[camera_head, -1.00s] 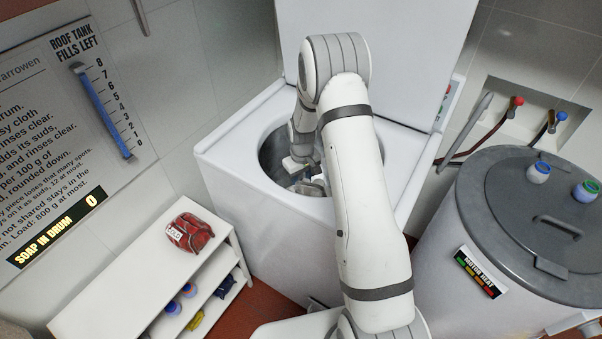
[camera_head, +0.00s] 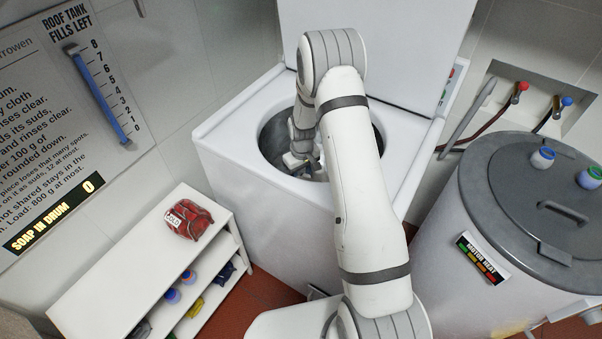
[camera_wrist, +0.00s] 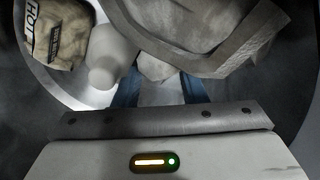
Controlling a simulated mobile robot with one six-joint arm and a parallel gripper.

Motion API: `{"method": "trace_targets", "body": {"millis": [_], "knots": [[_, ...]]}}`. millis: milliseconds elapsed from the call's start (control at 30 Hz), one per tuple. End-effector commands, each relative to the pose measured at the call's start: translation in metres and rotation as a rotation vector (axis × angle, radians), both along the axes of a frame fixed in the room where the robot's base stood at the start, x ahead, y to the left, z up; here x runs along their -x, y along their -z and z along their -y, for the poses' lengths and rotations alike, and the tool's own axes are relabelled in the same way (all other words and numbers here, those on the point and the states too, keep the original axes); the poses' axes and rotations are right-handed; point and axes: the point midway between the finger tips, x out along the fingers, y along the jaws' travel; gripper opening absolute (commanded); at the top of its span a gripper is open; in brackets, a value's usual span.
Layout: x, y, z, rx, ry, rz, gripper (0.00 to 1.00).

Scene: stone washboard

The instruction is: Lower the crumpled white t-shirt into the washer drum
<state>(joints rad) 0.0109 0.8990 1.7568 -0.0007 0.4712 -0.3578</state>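The white washer (camera_head: 235,165) stands open with its lid up, and its round grey drum (camera_head: 272,150) faces upward. My gripper (camera_head: 305,168) reaches down inside the drum opening, partly hidden by my own arm. In the wrist view its blue fingers (camera_wrist: 158,88) stand apart on either side of a pale grey-white crumpled lump, the t-shirt (camera_wrist: 155,68). The lump fills the space between the fingertips, and the gripper looks shut on it. How much of the t-shirt hangs below is hidden.
In the wrist view, a tan bag marked HOT (camera_wrist: 62,32), a white bottle-like thing (camera_wrist: 112,55) and a large grey banded shape (camera_wrist: 215,40) crowd the fingertips. A shelf (camera_head: 115,265) with a red bag (camera_head: 190,220) stands left; a grey-lidded tub (camera_head: 510,190) stands right.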

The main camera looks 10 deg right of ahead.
Motion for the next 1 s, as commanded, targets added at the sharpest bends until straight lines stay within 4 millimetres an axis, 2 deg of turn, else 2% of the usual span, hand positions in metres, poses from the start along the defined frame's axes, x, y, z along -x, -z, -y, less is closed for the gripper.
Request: {"method": "trace_targets", "body": {"millis": [33, 167, 267, 367, 600, 900, 1000], "knots": [[0.012, 0.008, -0.005, -0.002, -0.006, -0.032, 0.55], [0.01, 0.001, -0.005, -0.002, -0.006, -0.029, 0.57], [0.008, -0.014, -0.004, -0.003, -0.005, -0.023, 0.57], [0.006, -0.032, -0.003, -0.004, -0.004, -0.017, 0.62], [0.002, -0.068, 0.0, -0.005, -0.001, -0.009, 0.62], [0.0, -0.079, 0.002, -0.004, 0.001, -0.004, 0.62], [0.003, -0.093, 0.002, -0.004, 0.009, 0.007, 0.62]]}}
